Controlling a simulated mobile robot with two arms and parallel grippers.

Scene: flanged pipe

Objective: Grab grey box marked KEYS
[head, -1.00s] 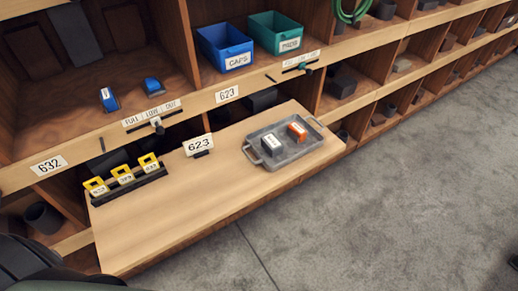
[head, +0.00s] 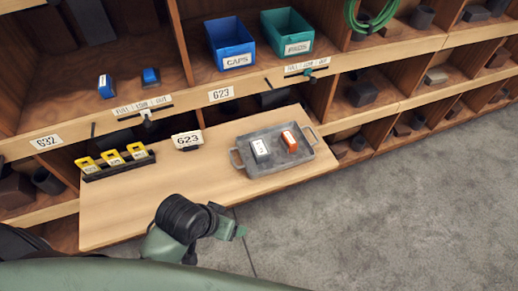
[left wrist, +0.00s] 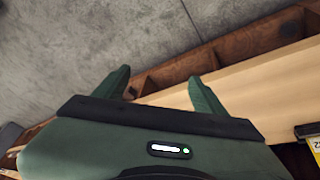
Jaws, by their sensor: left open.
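A small grey box (head: 260,150) with a white label lies on the metal tray (head: 246,168); its lettering is too small to read. An orange box (head: 290,140) with a white label lies right beside it. My left gripper (head: 240,232) is in front of the board's near edge, below and left of the tray, apart from both boxes. The left wrist view shows its two green fingers (left wrist: 160,88) spread and empty, with floor and the board's edge beyond. The boxes are not in that view. My right gripper is not in view.
The tray stands at the right of a pulled-out wooden board (head: 150,205). A 623 sign (head: 187,140) and a black rack (head: 118,168) with yellow tags stand at its left. Blue (head: 230,45) and green (head: 287,35) bins sit on the shelf above. Floor at right is clear.

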